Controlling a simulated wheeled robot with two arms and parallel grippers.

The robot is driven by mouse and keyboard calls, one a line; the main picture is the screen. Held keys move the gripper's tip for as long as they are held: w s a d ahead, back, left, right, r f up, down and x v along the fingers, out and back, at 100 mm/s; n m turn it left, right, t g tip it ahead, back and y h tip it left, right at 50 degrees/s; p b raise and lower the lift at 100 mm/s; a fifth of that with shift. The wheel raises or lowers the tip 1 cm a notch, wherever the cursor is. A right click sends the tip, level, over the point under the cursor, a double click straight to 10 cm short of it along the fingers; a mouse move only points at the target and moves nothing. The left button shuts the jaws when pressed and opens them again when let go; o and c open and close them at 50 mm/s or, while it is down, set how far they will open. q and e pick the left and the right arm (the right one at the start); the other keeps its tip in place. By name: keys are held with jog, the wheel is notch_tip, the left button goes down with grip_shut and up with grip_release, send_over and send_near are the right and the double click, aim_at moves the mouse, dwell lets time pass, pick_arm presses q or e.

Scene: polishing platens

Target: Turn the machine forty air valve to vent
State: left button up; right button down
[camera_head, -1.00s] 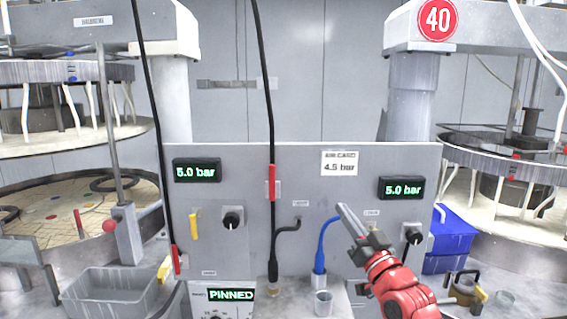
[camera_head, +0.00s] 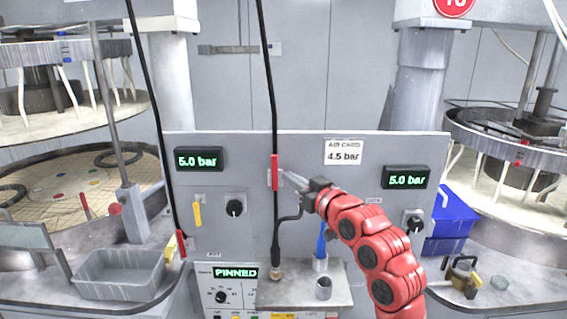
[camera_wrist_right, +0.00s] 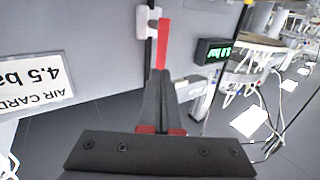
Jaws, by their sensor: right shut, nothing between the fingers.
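A red lever (camera_head: 275,172) hangs upright beside a black hose in the middle of the grey panel. It also shows in the wrist view (camera_wrist_right: 162,45), next to a white bracket. My right gripper (camera_head: 287,177) is shut and empty, its fingertips just right of this lever in the head view. Whether they touch it I cannot tell. The machine 40 sign (camera_head: 454,5) is cut off at the top right. No valve marking for vent is readable. My left gripper is not in view.
The panel carries a yellow lever (camera_head: 197,214), a left knob (camera_head: 236,205), a right knob (camera_head: 413,221) and two 5.0 bar displays. The air card (camera_head: 344,152) reads 4.5 bar. A blue tube (camera_head: 321,243) stands below my right arm. A grey tray (camera_head: 120,275) sits at left.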

aim_at(276, 167)
jog(key=p+x, duration=0.1)
jog(key=x, duration=0.2)
jog(key=shift+r+p, duration=0.2)
jog(key=shift+p, duration=0.15)
jog(key=shift+w+a+f, duration=0.2)
jog(key=shift+w, duration=0.15)
